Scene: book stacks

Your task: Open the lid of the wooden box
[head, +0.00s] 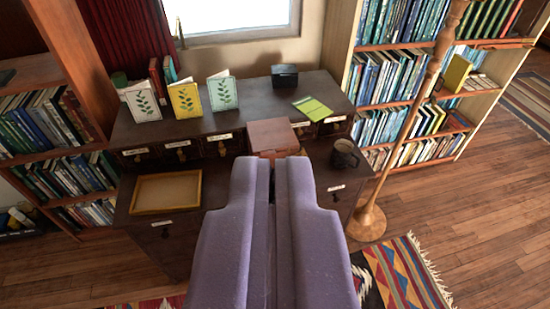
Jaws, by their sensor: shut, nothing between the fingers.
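The wooden box (271,136) is reddish brown and sits at the middle of the dark desk (230,147). Its lid looks closed, and its lower front is partly hidden behind my gripper. My gripper (277,160) is purple, with its two fingers side by side and nothing held. It points toward the box from the front, and its tips overlap the box's lower edge in the picture. I cannot tell whether they touch it.
A wooden tray (166,192) lies left on the desk, and a dark mug (345,153) stands right. Cards (185,100), a small black box (284,76) and a green booklet (312,108) are on the raised shelf. A lamp pole (408,140) stands right, with bookshelves on both sides.

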